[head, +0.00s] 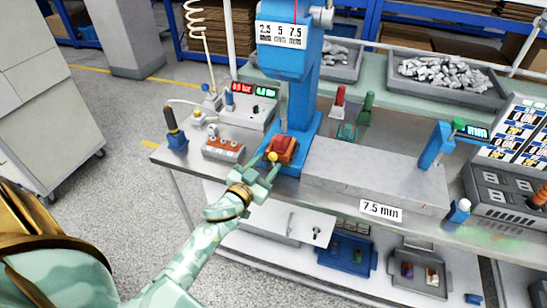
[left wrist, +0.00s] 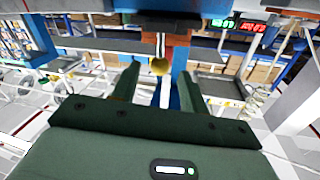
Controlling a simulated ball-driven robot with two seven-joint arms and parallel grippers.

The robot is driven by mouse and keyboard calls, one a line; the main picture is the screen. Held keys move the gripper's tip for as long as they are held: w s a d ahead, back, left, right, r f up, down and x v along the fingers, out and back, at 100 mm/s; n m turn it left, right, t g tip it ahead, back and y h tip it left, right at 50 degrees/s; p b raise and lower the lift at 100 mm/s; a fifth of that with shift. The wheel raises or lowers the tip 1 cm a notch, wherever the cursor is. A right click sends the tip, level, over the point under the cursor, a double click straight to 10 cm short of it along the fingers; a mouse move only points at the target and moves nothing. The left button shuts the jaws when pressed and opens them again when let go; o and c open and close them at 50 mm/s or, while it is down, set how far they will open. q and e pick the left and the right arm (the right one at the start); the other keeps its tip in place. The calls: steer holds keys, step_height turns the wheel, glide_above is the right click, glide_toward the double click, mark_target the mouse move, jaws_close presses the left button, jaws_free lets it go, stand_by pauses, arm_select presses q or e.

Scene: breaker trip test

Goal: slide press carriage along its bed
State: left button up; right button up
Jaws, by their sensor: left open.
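The press carriage (head: 283,150) is a red-brown block with a brass knob (head: 272,157) on its front. It sits at the foot of the blue press column (head: 290,75), at the left end of the grey bed (head: 375,178). My left gripper (head: 267,168) is open, its fingers pointing at the knob from the front. In the left wrist view the knob (left wrist: 160,66) shows between and beyond the two open fingers (left wrist: 158,85); I cannot tell whether they touch it. My right gripper is not in view.
A "7.5 mm" label (head: 381,211) is on the bed's front. A blue post (head: 436,145) with a green display stands at the bed's right. An orange-topped terminal block (head: 223,148) sits left of the carriage. Grey bins (head: 470,99) of metal parts stand behind.

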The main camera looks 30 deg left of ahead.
mark_target(273, 157)
arm_select(q)
steer(key=w, duration=0.4)
steer(key=shift+w+a, duration=0.1)
jaws_close()
